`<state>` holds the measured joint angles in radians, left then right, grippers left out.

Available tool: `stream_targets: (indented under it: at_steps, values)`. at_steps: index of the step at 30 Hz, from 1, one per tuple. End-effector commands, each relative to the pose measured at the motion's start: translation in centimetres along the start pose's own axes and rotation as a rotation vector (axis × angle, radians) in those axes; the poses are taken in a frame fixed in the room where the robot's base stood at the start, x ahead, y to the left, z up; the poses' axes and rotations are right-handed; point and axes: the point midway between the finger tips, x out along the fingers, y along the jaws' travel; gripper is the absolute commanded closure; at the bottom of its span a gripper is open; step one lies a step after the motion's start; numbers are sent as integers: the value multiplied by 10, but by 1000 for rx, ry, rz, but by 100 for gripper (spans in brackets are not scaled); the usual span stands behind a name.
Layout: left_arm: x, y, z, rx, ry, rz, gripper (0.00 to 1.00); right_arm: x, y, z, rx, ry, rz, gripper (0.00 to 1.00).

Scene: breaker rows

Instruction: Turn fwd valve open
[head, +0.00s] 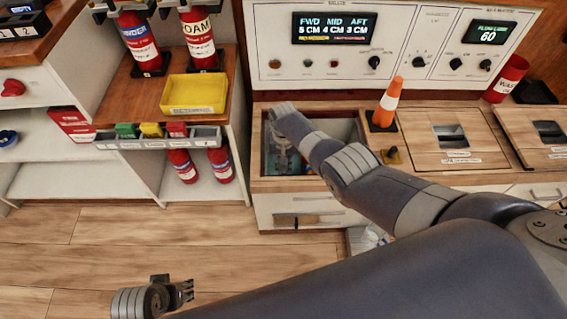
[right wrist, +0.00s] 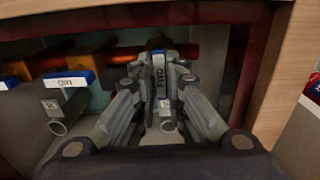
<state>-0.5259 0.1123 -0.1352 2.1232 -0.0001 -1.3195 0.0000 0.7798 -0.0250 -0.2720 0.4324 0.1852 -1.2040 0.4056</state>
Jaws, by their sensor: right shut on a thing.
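In the right wrist view, my right gripper (right wrist: 163,98) is shut on a blue valve handle (right wrist: 159,72) with a white label, which I cannot read surely. This handle points along the view, toward me. A second blue handle (right wrist: 70,80) to its left lies crosswise, with a white label. Part of a third handle (right wrist: 8,83) shows at the left edge. My left gripper (head: 180,293) is low at the bottom left over the wooden floor, holding nothing visible; its jaw state is unclear.
The panel display (head: 334,29) reads FWD 5 cm, MID 4 cm, AFT 3 cm. An orange cone (head: 389,102) stands just right of the hatch. A yellow tray (head: 194,93) and red extinguishers (head: 141,42) are at left. Hatch walls (right wrist: 270,75) stand close to my right gripper.

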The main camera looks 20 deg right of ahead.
Motion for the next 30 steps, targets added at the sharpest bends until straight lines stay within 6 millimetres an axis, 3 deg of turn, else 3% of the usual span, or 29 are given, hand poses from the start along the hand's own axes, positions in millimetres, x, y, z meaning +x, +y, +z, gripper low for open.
stream_targets:
  at_steps: [17,18,20,30]
  values:
    - [3,0,1,0,-1,1,60,-1,-1,-1,38,3,-3,100]
    - [3,0,1,0,-1,1,60,-1,-1,-1,38,3,-3,84]
    - [3,0,0,0,-1,1,60,-1,-1,-1,38,3,-3,70]
    - [2,0,0,0,-1,1,60,0,0,-1,35,1,-1,68]
